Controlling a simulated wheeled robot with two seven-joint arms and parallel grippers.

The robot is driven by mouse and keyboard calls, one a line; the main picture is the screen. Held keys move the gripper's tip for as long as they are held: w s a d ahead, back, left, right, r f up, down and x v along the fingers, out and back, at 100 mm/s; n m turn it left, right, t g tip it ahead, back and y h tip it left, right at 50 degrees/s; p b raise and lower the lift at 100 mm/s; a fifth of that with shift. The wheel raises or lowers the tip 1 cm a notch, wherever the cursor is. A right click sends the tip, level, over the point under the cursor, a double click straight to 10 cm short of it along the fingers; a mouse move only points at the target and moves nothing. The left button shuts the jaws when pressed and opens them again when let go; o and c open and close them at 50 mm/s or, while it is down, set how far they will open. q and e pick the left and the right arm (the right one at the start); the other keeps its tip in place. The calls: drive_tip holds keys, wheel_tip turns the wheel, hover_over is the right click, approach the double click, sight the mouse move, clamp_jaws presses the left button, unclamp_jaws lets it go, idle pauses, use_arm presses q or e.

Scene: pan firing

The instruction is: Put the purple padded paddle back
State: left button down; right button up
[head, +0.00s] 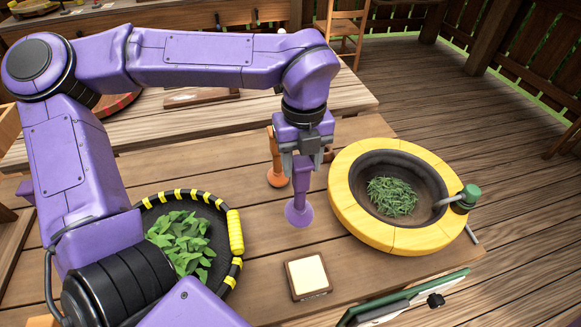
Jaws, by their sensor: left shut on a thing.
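The purple padded paddle (299,209) is upright, with its round padded end down at or just above the wooden table; I cannot tell whether it touches. My left gripper (302,152) is shut on the upper part of its handle. An orange padded paddle (277,178) stands just behind and to the left of the purple one, partly hidden by my gripper. My right gripper is not in view.
A yellow-rimmed pan (357,229) with green leaves stands to the right. A dark round tray (216,211) with larger leaves lies to the left. A small wood-framed cream block (308,276) lies in front. A green-edged board (405,298) is at the front right.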

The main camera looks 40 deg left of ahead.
use_arm(q)
wheel_tip(320, 180, down, 6)
drive_tip(key=a+p, duration=0.1)
drive_tip(key=a, duration=0.1)
drive_tip(key=shift+w+a, duration=0.3)
drive_tip(key=shift+a, duration=0.1)
drive_tip(key=shift+f, duration=0.15)
drive_tip(key=c, duration=0.5)
unclamp_jaws()
wheel_tip(320, 180, up, 10)
drive_tip(key=b, duration=0.2)
drive_tip(key=shift+s+a+r, duration=0.15)
drive_tip(key=shift+s+r, duration=0.1)
drive_tip(key=shift+s, duration=0.2)
